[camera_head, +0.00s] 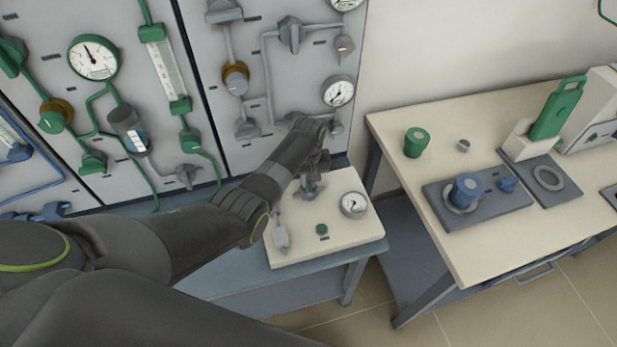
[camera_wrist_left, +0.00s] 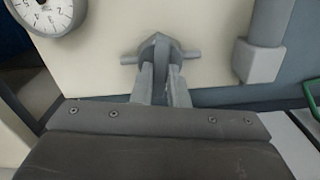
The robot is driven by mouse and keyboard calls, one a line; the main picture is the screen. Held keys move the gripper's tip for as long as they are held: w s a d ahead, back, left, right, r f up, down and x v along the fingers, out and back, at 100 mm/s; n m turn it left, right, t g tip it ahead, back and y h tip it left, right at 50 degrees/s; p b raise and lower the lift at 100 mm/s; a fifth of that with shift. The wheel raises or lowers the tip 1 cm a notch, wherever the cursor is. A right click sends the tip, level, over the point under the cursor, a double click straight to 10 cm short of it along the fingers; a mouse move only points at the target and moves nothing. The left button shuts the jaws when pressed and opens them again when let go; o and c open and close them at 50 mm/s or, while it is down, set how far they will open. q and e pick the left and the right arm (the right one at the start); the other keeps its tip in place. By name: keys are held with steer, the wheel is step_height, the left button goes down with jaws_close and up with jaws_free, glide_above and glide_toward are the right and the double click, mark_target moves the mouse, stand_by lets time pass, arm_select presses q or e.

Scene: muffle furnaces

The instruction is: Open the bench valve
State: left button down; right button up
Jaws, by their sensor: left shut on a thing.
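The bench valve (camera_head: 308,190) is a grey valve with a grey handle on a cream panel (camera_head: 345,245) on the low bench. In the left wrist view the valve (camera_wrist_left: 128,59) shows its side stubs and a narrow upright handle. My left gripper (camera_head: 316,163) reaches the valve from above. In the left wrist view my left gripper (camera_wrist_left: 160,72) has one finger on each side of the handle and is shut on it. The gripper and wrist partly hide the valve in the head view. My right gripper is not in view.
A gauge (camera_head: 354,204), a green button (camera_head: 321,229) and a grey fitting (camera_head: 281,238) sit on the same panel. Wall panels (camera_head: 285,85) with gauges and valves stand behind. A cream table (camera_head: 425,190) with green and blue items stands to the right.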

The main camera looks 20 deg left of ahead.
arm_select(q)
steer(key=m+p, duration=0.1)
steer(key=m, duration=0.2)
steer(key=shift+d+r+m, duration=0.1)
steer(key=shift+m, duration=0.2)
steer(key=m+p, duration=0.1)
steer(key=m, duration=0.2)
steer(key=shift+m, duration=0.3)
steer(key=m+p, duration=0.1)
steer(key=m, duration=0.3)
steer(key=shift+d+m, duration=0.1)
steer(key=shift+m, duration=2.1)
steer(key=c, duration=1.4)
jaws_free()
steer(key=shift+c, duration=0.2)
steer(key=shift+p, duration=0.3)
